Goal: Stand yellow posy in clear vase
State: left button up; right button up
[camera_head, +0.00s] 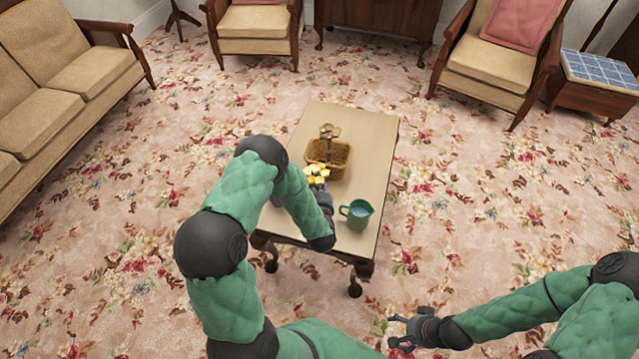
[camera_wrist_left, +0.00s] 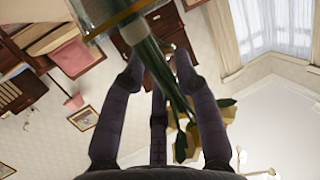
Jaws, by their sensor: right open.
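The yellow posy (camera_head: 317,173) shows as a small yellow bunch at my left gripper (camera_head: 322,192), over the table. In the left wrist view its green stems (camera_wrist_left: 158,68) run between the fingers of my left gripper (camera_wrist_left: 160,75), which is shut on them, and its yellow flowers (camera_wrist_left: 190,135) lie lower right. The clear vase (camera_wrist_left: 112,18) is at the top of that view, partly cut off; the stem ends overlap it, and I cannot tell whether they are inside. My left arm seems to hide the vase in the head view. My right gripper (camera_head: 399,332) is open and empty, off the table.
On the wooden table (camera_head: 375,135) a green jug (camera_head: 357,214) stands right of my left gripper, and a wicker basket (camera_head: 335,153) stands behind it. A sofa (camera_head: 60,70) and two armchairs stand farther away on the floral carpet.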

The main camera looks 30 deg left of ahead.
pick_arm(q)
jog(key=shift+o, duration=0.3)
jog(key=v, duration=1.2)
dwell(0.8)
jog(key=d+f+m+g+h+p, duration=0.1)
jog(key=d+f+g+h+p, duration=0.2)
jog(key=d+f+h, duration=0.2)
jog(key=s+d+f+m+g+h+p, duration=0.2)
jog(key=s+d+g+h+p, duration=0.2)
jog(key=s, duration=1.1)
jog(key=d+g+h, duration=0.3)
jog(key=d+g, duration=0.2)
jog(key=d, duration=0.2)
jog(key=shift+s+d+f+m+g, duration=0.2)
jog(key=shift+d+f+m+g, duration=0.15)
jog(key=shift+m+g, duration=0.05)
